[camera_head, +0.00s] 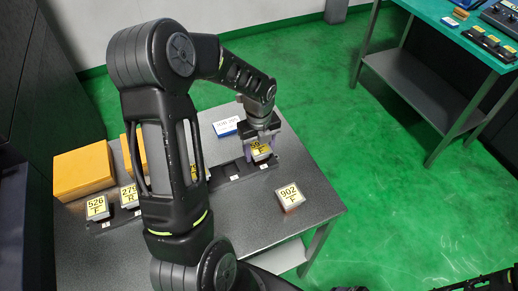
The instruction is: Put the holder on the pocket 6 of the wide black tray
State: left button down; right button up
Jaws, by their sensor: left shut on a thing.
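My left gripper (260,143) points down at the right end of the wide black tray (224,175) and is shut on a holder (261,152) with a yellow label. The gripper partly covers the holder and its number. The holder is over or in the tray's right-end area; I cannot tell whether it touches the tray floor. Holders labelled 526 (97,206) and 279 (129,195) sit at the tray's left part. Another yellow label (196,173) shows partly behind my arm. My arm hides the tray's middle.
A loose holder labelled 902 (290,196) lies on the grey table (316,204) in front of the tray's right end. Yellow boxes (84,173) and a blue-white box (227,126) stand behind the tray. A green-topped bench (448,38) is at the far right.

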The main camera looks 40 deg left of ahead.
aim_at(259, 147)
pick_arm(q)
jog(key=shift+f, duration=0.1)
jog(key=shift+c, duration=2.4)
grip_release()
jog(key=shift+f, duration=0.1)
notch_tip(259, 147, up, 12)
jog(key=b, duration=0.1)
jog(key=shift+r, duration=0.2)
